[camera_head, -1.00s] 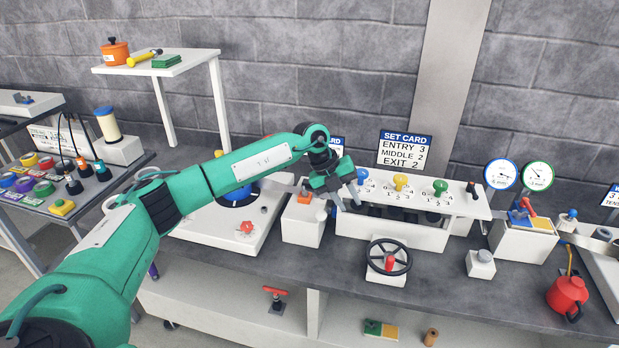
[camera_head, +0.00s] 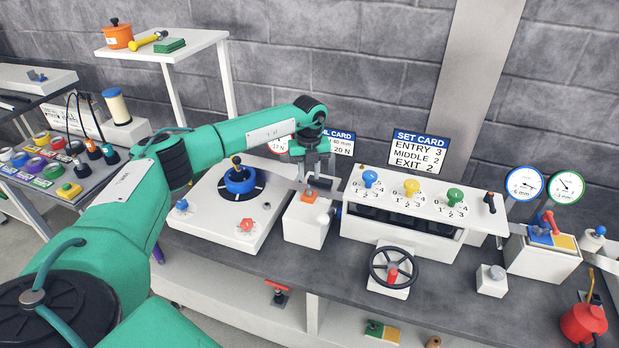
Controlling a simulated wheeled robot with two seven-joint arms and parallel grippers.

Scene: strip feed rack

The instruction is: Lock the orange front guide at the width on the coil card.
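I cannot tell whether a finger touches the guide. My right gripper is not in view.
Right of the box stands a white unit with blue, yellow and green knobs (camera_head: 412,187) below the set card (camera_head: 418,152). A black handwheel (camera_head: 391,268) is in front. Left is a white plate with a blue round hub (camera_head: 240,182). Dark bench (camera_head: 330,270) is bare in front of the box.

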